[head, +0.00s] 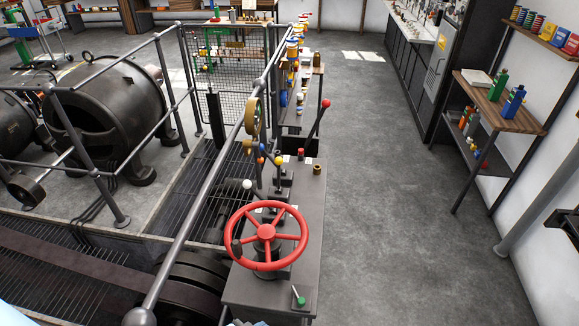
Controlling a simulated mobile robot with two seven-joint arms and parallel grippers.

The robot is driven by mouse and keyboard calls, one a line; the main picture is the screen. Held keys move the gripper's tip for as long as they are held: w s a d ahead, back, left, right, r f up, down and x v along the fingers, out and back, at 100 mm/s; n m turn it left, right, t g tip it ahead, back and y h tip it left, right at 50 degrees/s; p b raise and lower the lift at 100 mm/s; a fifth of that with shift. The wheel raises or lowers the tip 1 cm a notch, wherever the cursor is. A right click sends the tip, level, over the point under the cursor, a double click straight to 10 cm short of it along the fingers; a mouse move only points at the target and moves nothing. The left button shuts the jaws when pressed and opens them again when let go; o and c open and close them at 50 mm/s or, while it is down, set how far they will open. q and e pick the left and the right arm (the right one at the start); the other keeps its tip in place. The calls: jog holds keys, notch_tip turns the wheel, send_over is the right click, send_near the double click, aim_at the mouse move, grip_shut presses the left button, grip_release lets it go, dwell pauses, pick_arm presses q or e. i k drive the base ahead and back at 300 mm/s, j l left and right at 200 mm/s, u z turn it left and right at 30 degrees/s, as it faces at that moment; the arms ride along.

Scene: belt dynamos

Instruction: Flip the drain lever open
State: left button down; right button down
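A dark control bench (325,215) stands in the middle, with a large red handwheel (268,232) on it. A long lever with a red ball (325,103) rises at the far end, tilted right. Smaller levers with yellow (278,161) and white (247,184) balls stand behind the wheel. I cannot tell which is the drain lever, nor read any label. Neither gripper shows clearly in view.
A grey railing (205,218) runs along the bench's left side, before dark dynamos (105,108) and a belt (85,275). Grey floor (420,230) is open to the right. A wooden shelf unit (500,100) stands by the right wall. A dark object (566,226) is cut off at the right edge.

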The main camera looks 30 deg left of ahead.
aim_at(279, 160)
jog(key=i+l, duration=0.25)
jog(key=l, duration=0.15)
jog(key=i+l, duration=0.25)
jog(key=l, duration=0.15)
jog(key=u, duration=2.3)
jog(key=i+j, duration=0.3)
jog(key=i, duration=0.15)
